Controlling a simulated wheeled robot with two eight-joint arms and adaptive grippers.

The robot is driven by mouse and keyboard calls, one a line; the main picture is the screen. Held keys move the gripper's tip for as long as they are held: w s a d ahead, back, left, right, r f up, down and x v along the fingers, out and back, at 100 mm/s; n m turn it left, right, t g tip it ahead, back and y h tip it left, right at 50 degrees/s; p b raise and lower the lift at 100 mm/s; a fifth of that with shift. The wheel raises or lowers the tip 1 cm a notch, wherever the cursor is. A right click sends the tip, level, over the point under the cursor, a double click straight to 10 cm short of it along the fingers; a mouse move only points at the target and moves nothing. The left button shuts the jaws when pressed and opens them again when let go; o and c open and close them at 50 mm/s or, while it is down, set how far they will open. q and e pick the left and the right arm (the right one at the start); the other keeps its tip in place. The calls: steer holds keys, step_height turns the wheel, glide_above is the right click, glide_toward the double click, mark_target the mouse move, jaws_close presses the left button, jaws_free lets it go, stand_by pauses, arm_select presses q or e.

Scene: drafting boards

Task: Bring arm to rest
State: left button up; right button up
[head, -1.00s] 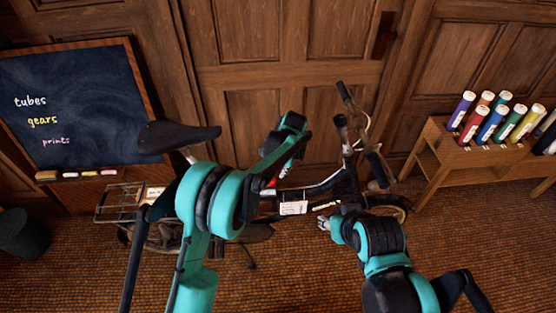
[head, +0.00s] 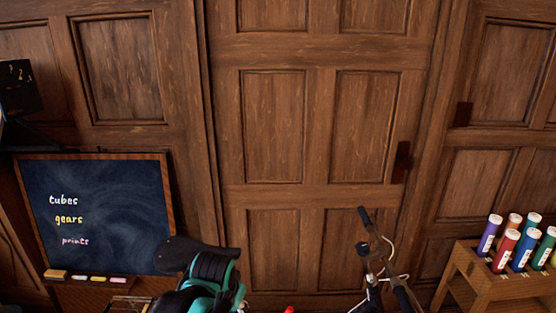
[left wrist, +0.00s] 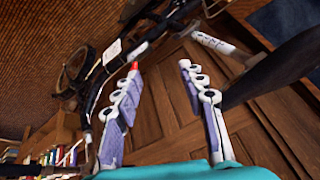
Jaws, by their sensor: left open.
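My left arm (head: 208,284) rises at the bottom edge of the head view, in front of the bicycle's seat. Its gripper cannot be made out there. In the left wrist view my left gripper (left wrist: 158,69) is open, its two pale, lavender-sided fingers apart with nothing between them. The wooden door (left wrist: 185,115) shows behind the fingers. My right arm and gripper are outside both current views.
A bicycle stands before the panelled door (head: 300,120); its handlebar (head: 375,250) shows at bottom centre-right, and its frame (left wrist: 95,85) lies left of my fingers. A chalkboard (head: 110,210) stands left. A wooden rack (head: 480,285) holds several coloured tubes at right.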

arm_select(q)
steer(key=s+a+f+n+t, duration=0.1)
steer(key=s+a+n, duration=0.1)
steer(key=s, duration=0.5)
steer(key=s+a+f+n+t, duration=0.1)
steer(key=s+a+f+n, duration=0.1)
steer(key=s+a, duration=0.2)
steer(key=s, duration=0.3)
steer(key=shift+s+n, duration=0.2)
steer(key=shift+n, duration=0.2)
steer(key=shift+a+f, duration=0.1)
stand_by(0.9)
